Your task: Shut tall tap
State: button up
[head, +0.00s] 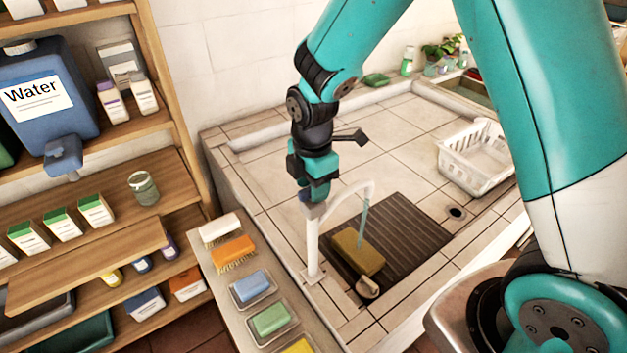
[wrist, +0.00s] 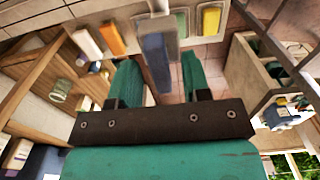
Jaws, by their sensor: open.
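The tall tap (head: 312,245) is a white upright pipe at the left edge of the basin, with a spout that arches to the right. A thin bluish stream (head: 363,222) falls from the spout. A blue-grey lever (head: 312,211) is at the top of the pipe, partly hidden by my gripper. In the wrist view the lever (wrist: 157,60) lies between my two teal fingers. My gripper (head: 317,192) is open just above the tap's top and points down. I cannot tell whether either finger touches the lever.
Below the spout, a yellow-brown block (head: 357,251) lies on a dark slatted mat (head: 410,235). A white basket (head: 475,157) stands at the right. Brushes and soaps, including a blue soap (head: 250,287), line the left ledge. A wooden shelf (head: 110,230) stands further left.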

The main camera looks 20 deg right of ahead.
grip_shut()
jog(key=shift+m, duration=0.4)
jog(key=m+b, duration=0.1)
jog(key=m, duration=0.2)
jog(key=shift+m, duration=0.4)
jog(key=m+b, duration=0.1)
jog(key=m, duration=0.3)
jog(key=shift+m, duration=0.3)
jog(key=m, duration=0.4)
jog(key=shift+b, duration=0.35)
jog(key=shift+m, duration=2.2)
jog(key=shift+w+r+m, duration=0.1)
jog(key=shift+m, duration=0.2)
